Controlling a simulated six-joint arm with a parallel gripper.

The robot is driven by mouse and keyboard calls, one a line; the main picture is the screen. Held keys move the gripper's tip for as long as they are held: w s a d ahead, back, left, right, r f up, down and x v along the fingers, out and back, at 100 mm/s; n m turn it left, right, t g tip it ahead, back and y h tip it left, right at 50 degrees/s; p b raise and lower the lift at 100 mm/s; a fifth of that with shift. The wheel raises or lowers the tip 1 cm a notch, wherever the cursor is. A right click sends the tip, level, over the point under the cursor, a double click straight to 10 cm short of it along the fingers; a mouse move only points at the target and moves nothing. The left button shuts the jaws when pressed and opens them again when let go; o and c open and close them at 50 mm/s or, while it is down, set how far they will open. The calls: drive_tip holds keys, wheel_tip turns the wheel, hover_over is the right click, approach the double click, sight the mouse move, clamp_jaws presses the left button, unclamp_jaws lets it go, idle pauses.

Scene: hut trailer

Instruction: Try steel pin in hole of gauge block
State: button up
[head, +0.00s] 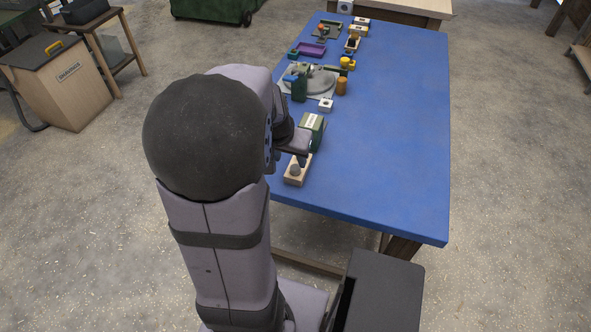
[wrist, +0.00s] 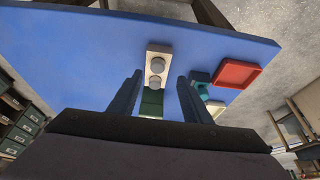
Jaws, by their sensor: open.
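In the wrist view a beige block (wrist: 151,50) carries two round grey pieces, which look like the tops of steel pins (wrist: 157,66). The block (head: 299,178) also shows in the head view near the table's left edge, with a grey piece (head: 295,169) on it. My gripper (wrist: 160,76) is open, its two dark fingers apart on either side of the block in the wrist picture, with nothing held. A small white block with a dark hole (head: 326,104) lies farther back and may be the gauge block; I cannot tell for sure.
A green box (head: 312,122) stands just behind the beige block. A red tray (wrist: 238,73) shows in the wrist view. The blue table's right side (head: 400,120) is clear.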

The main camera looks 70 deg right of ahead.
sight(295, 167)
drive_tip(key=shift+s+x, duration=0.15)
drive_tip(key=shift+x, duration=1.5)
drive_tip(key=shift+s+x, duration=0.1)
drive_tip(key=shift+x, duration=1.55)
clamp_jaws()
